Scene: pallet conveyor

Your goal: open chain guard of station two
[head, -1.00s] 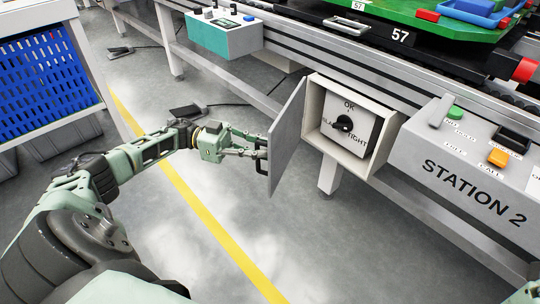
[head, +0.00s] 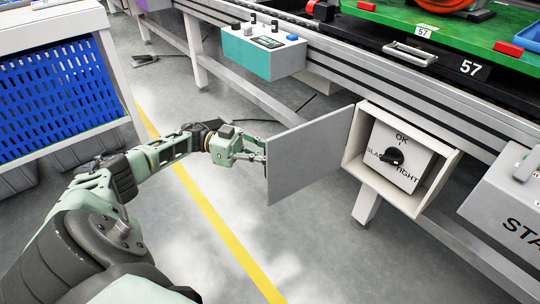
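The chain guard door (head: 308,155) is a flat grey panel, swung well open on the left side of its box (head: 437,207). Inside the open box, a white plate (head: 418,163) carries a black knob (head: 393,156) with lettering around it. My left gripper (head: 262,157) is at the door's free left edge, on its outer side. The panel hides the fingertips and the handle, so I cannot tell whether the fingers close on anything. My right gripper is not in the head view.
The grey Station 2 panel (head: 503,207) is cut off at the right edge. A teal control box (head: 262,52) hangs on the conveyor rail (head: 350,70). A blue crate (head: 60,90) sits in a rack at left. Open floor with a yellow line (head: 215,218) lies below.

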